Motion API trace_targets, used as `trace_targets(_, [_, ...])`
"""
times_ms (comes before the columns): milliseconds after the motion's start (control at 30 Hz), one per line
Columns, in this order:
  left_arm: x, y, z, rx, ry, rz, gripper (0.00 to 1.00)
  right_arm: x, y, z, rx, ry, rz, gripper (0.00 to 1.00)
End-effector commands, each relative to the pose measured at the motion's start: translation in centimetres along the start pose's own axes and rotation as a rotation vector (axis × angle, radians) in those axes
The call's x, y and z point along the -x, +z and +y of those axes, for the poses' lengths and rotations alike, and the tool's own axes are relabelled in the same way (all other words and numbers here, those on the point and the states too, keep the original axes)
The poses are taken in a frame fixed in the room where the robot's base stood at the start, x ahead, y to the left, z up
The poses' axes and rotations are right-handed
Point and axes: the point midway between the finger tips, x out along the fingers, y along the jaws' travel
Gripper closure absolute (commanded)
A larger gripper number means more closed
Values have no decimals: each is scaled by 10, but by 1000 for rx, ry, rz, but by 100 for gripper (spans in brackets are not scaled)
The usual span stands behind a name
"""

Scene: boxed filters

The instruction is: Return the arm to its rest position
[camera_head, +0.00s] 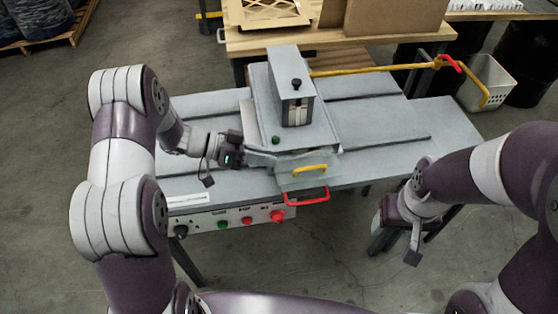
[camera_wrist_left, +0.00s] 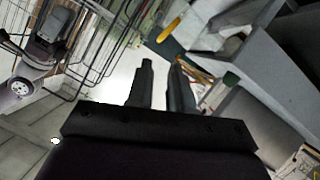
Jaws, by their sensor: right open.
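My left arm (camera_head: 113,165) comes in from the left and reaches over the grey machine table (camera_head: 185,180). Its gripper (camera_head: 262,158) is at the front left of the machine's box-shaped unit (camera_head: 292,90), near the yellow handle (camera_head: 309,169). In the left wrist view the two dark fingers (camera_wrist_left: 164,85) stand apart with nothing visible between them. Whether they touch the machine is unclear. My right arm (camera_head: 475,175) is bent at the right. Its gripper (camera_head: 387,216) is low, beside the table's front right edge, open, with its fingertips hard to make out.
A control panel (camera_head: 205,223) with several knobs and a red handle (camera_head: 306,197) are on the table's front. A yellow bar (camera_head: 375,69) runs toward a white basket (camera_head: 488,82). A wooden bench (camera_head: 270,42) with cardboard boxes (camera_head: 395,17) stands behind. Floor between the arms is clear.

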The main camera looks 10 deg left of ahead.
Motion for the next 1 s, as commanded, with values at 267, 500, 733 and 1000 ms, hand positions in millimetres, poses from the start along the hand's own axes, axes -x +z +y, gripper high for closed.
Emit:
trace_targets(267, [1,0,0,0,0,0,79,0,0,0,0,0,0,35])
trace_targets(500, [0,-5,-4,-11,-35,0,79,0,0,0,0,0,0,35])
trace_targets(733, [50,-50,-56,-3,-815,-124,79,0,0,0,0,0,0,35])
trace_targets(1000, [111,49,87,618,-1108,-582,79,0,0,0,0,0,0,35])
